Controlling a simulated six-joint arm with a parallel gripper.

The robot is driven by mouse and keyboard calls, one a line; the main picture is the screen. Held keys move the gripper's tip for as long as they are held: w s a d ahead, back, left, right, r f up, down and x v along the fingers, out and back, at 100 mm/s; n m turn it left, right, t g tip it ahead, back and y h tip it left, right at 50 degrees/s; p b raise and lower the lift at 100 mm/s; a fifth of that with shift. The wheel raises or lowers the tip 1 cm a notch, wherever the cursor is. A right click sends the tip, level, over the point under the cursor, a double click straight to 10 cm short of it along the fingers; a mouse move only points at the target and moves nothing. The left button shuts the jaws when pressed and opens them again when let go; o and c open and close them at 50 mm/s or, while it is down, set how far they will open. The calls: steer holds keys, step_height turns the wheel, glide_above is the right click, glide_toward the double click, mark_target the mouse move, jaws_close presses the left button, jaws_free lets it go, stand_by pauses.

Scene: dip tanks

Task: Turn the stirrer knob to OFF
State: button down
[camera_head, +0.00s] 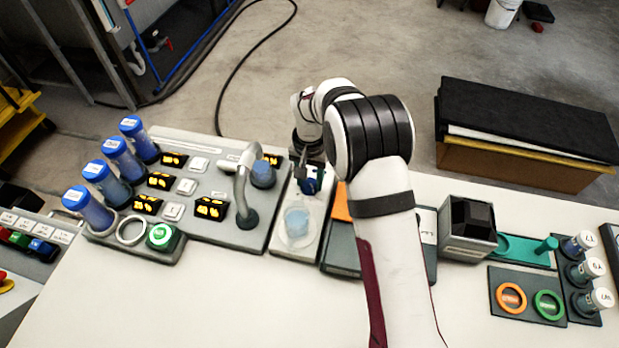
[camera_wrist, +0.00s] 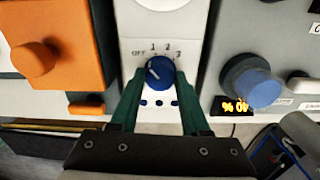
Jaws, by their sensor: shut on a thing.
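The blue stirrer knob (camera_wrist: 160,72) sits on a white panel (camera_wrist: 162,22) marked OFF, 1, 2 and 3 in the wrist view. The white pointer line on the knob is aimed to the upper left, roughly toward OFF; I cannot tell its exact alignment. My gripper (camera_wrist: 159,80) has its green fingers on either side of the knob and is shut on it. In the head view the knob (camera_head: 312,180) shows partly below my wrist, on the white stirrer unit with a clear beaker (camera_head: 297,221).
Left of the stirrer stands a grey control panel (camera_head: 205,222) with displays, blue-capped tubes (camera_head: 120,155) and a curved pipe (camera_head: 243,185). An orange unit (camera_wrist: 45,45) stands close beside it. A dark-topped block (camera_head: 468,225) is at right. The table front is clear.

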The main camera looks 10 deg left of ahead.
mark_target(310, 182)
steer(key=shift+n, duration=0.5)
steer(key=shift+c, duration=1.9)
jaws_free()
step_height(310, 182, up, 16)
steer(key=shift+f, duration=0.1)
